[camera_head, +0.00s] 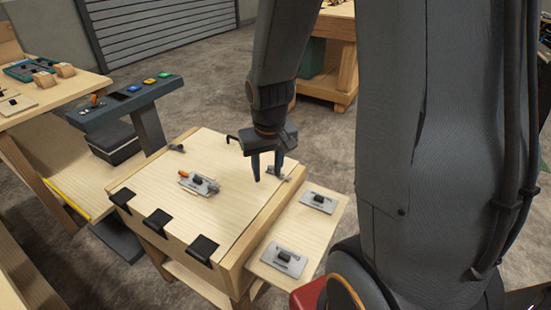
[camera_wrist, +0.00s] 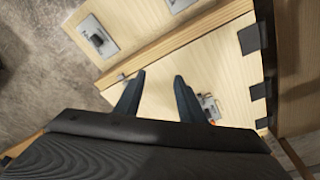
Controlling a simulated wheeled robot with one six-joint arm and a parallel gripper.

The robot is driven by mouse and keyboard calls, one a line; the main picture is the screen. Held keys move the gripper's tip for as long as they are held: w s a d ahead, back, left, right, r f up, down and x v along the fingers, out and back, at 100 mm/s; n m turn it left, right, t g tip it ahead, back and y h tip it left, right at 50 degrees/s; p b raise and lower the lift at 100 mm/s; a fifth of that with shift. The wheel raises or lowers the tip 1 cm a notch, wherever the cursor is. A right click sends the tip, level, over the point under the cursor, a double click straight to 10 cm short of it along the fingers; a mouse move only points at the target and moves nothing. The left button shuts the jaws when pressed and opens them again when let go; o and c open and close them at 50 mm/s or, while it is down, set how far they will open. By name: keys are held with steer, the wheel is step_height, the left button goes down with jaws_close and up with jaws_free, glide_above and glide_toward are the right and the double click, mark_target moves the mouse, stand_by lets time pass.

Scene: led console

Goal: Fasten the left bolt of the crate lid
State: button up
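The crate lid (camera_head: 215,215) is a pale wooden panel, lying flat on the crate. A small dark metal bolt fitting (camera_head: 176,148) sits at its far left edge. Another metal fitting (camera_head: 277,173) sits at the far right edge, partly behind my gripper (camera_head: 267,174). My gripper points down over the lid's right part, its two fingers apart with nothing between them. The wrist view shows the same spread fingers (camera_wrist: 157,92) above the lid (camera_wrist: 210,70). Whether either bolt is slid home is too small to tell.
A metal plate with an orange-tipped lever (camera_head: 199,184) lies mid-lid. Black hinges (camera_head: 158,222) line the near edge. A side shelf (camera_head: 304,225) at the right carries two plates with black knobs. A console with coloured buttons (camera_head: 125,103) stands at the back left.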

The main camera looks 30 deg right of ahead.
mark_target(271, 167)
steer(key=w+d+f, duration=0.2)
steer(key=w+f, duration=0.1)
steer(key=w, duration=0.1)
steer(key=w+d+f+t, duration=0.1)
steer(key=w+d+f, duration=0.2)
steer(key=w, duration=0.1)
steer(key=w+d+f+m+t, duration=0.1)
steer(key=w+d+f, duration=0.1)
steer(key=w+f, duration=0.1)
steer(key=shift+w+d+f+h, duration=0.15)
steer(key=shift+w+h, duration=0.15)
steer(key=shift+w, duration=0.55)
steer(key=shift+x, duration=1)
steer(key=shift+c, duration=0.4)
jaws_close()
